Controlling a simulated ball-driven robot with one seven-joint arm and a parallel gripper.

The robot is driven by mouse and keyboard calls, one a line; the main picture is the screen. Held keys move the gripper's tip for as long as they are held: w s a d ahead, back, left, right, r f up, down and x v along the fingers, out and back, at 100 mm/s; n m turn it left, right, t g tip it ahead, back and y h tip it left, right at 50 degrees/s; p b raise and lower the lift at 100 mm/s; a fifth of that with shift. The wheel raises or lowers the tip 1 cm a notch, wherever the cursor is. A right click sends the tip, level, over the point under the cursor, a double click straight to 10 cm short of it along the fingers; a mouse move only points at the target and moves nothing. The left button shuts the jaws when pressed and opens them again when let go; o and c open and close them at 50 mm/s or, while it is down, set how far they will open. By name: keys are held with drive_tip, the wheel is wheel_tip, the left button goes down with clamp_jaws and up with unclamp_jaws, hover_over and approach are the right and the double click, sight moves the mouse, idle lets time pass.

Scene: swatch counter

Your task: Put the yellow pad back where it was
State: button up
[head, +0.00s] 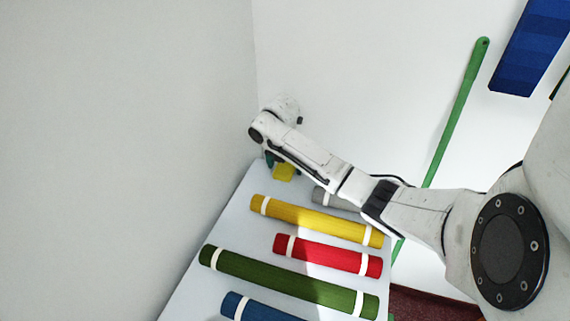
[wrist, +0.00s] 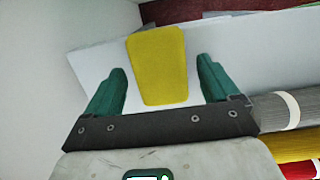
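The yellow pad (wrist: 158,66) shows in the wrist view between the two teal fingers of my gripper (wrist: 162,64), with a visible gap on each side. The fingers are spread and neither touches it. In the head view the yellow pad (head: 284,172) is at the far end of the pale counter (head: 232,216), partly hidden under my gripper (head: 276,160). Whether the pad rests flat on the counter is hard to tell.
Rolls lie across the counter: grey (head: 330,198), yellow (head: 315,220), red (head: 328,255), green (head: 285,281) and blue (head: 255,308). A wall (head: 130,130) stands close on the left. A green pole (head: 458,110) and a blue panel (head: 530,45) are on the right.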

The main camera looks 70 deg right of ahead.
sight(284, 170)
drive_tip(key=shift+r, duration=0.1)
wheel_tip(284, 170, up, 12)
drive_tip(key=a+p, duration=0.1)
drive_tip(key=shift+a, duration=0.4)
drive_tip(key=shift+s+f, duration=0.15)
drive_tip(key=shift+f, duration=0.05)
idle(0.5)
